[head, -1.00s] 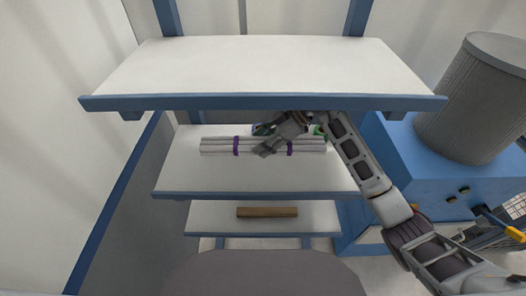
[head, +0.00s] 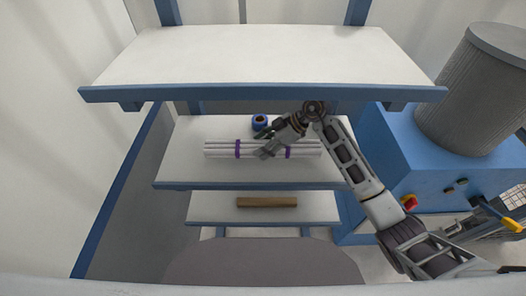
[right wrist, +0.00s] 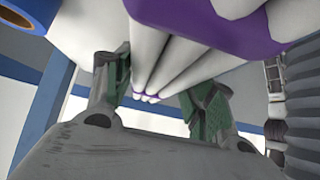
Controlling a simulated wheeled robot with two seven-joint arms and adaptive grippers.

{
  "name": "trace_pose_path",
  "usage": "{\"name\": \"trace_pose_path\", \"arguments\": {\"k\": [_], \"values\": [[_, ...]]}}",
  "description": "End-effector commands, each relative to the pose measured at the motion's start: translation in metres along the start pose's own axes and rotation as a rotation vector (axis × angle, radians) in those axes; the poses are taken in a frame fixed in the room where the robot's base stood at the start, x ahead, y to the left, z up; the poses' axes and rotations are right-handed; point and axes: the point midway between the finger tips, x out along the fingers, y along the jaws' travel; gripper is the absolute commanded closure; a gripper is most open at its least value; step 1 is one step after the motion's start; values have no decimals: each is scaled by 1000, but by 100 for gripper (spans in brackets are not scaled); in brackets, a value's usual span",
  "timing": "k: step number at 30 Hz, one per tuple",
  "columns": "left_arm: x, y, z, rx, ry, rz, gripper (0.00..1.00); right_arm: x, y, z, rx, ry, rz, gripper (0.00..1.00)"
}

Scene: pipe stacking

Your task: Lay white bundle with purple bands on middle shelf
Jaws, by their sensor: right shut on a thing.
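The white bundle of pipes with purple bands (head: 220,149) lies crosswise over the middle shelf (head: 190,172) in the head view. My right gripper (head: 265,152) reaches in from the right and is shut on the bundle between its two bands. In the right wrist view the white pipes (right wrist: 165,52) run between the green-padded fingers (right wrist: 165,98), with a purple band close to the camera. I cannot tell whether the bundle touches the shelf. My left gripper is not in view.
The empty top shelf (head: 260,55) overhangs the middle one. A brown bar (head: 266,202) lies on the lower shelf (head: 210,208). A blue cabinet (head: 420,160) with a grey ribbed cylinder (head: 475,95) stands at the right.

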Motion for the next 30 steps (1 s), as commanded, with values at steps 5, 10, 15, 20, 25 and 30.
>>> {"name": "trace_pose_path", "arguments": {"k": [5, 10, 15, 20, 25, 30], "values": [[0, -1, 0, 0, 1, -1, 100, -1, 0, -1, -1, 1, 1, 80], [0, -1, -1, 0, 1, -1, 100, 2, 0, 1, 0, 1, 1, 80], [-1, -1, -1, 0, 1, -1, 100, 12, 0, 12, 1, 0, 0, 80], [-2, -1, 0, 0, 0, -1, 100, 23, 0, 22, 1, 2, 0, 80], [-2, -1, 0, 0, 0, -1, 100, 26, 0, 25, -1, 1, 1, 80], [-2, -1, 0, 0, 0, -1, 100, 26, 0, 26, -1, 1, 1, 80]]}}
